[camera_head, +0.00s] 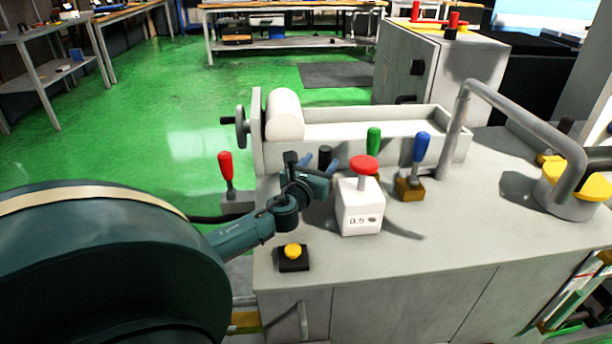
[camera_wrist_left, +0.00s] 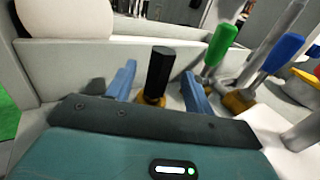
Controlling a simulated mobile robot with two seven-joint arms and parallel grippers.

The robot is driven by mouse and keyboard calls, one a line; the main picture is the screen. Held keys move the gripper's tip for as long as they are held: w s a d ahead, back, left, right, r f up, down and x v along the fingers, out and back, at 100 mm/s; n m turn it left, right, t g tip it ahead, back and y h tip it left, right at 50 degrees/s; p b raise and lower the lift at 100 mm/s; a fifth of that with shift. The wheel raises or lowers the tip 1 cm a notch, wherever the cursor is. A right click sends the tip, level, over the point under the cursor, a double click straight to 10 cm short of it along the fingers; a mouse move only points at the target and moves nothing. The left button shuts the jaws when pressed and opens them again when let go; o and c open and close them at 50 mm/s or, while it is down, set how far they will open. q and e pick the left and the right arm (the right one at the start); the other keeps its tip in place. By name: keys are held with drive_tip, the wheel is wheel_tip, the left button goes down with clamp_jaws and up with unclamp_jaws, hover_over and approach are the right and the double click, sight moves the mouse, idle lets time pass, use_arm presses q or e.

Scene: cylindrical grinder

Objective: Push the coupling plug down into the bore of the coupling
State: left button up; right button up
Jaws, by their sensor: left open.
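My left gripper (camera_head: 319,164) is open beside the low wall of the grinder's trough. In the left wrist view its two blue fingers (camera_wrist_left: 158,70) stand apart on either side of an upright black cylindrical handle (camera_wrist_left: 160,72) with a brass-coloured foot. The black handle (camera_head: 325,153) also shows in the head view, just behind the fingers. I cannot tell whether the fingers touch it. No part is clearly recognisable as the coupling plug or the bore of the coupling. A grey round part with a yellow top (camera_head: 573,203) stands at the far right under a bent pipe.
A white box with a red knob (camera_head: 360,207) stands right of my left gripper. A green handle (camera_head: 373,141), a blue handle (camera_head: 421,147) and a red handle (camera_head: 226,167) stand nearby. A yellow button (camera_head: 292,251) sits at the front. The right-hand worktop is mostly clear.

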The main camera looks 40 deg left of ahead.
use_arm(q)
drive_tip(key=v, duration=0.9)
drive_tip(key=shift+s+d+p, duration=0.15)
drive_tip(key=shift+p, duration=0.25)
